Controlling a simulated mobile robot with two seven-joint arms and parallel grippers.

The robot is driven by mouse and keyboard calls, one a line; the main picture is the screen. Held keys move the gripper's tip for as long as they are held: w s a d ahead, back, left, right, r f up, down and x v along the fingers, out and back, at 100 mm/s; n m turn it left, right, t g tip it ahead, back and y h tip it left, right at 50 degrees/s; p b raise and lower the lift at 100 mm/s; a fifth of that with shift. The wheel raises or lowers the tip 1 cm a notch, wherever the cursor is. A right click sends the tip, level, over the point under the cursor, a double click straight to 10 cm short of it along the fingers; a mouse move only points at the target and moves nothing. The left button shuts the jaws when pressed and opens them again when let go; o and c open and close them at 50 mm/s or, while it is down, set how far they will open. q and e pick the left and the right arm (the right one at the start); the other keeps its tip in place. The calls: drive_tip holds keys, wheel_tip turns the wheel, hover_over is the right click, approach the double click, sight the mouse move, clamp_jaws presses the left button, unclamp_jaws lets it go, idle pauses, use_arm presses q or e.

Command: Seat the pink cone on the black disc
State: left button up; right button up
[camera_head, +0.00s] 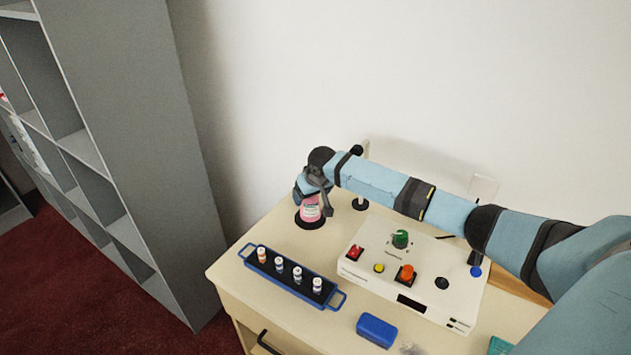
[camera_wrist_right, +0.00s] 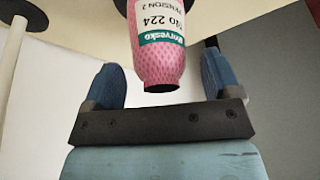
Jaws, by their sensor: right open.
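The pink cone (camera_head: 311,211), with a white and green label, appears to stand upright on the black disc (camera_head: 309,223) at the back left of the counter. In the right wrist view the cone (camera_wrist_right: 163,66) points its narrow, dark-holed end towards my right gripper (camera_wrist_right: 160,70). The blue fingers are spread open on either side of the cone, with gaps between. In the head view my right gripper (camera_head: 313,190) is just above the cone and hides its top. The cone's contact with the disc is not clearly visible. My left gripper is not in view.
A blue tray (camera_head: 333,298) with several small vials lies in front. A white control box (camera_head: 357,262) with knobs and buttons is to the right. A stand with a black round base (camera_head: 360,204) is close behind. A blue case (camera_head: 377,330) lies near the front.

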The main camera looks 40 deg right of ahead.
drive_tip(key=v, duration=1.2)
drive_tip(key=shift+f, duration=0.1)
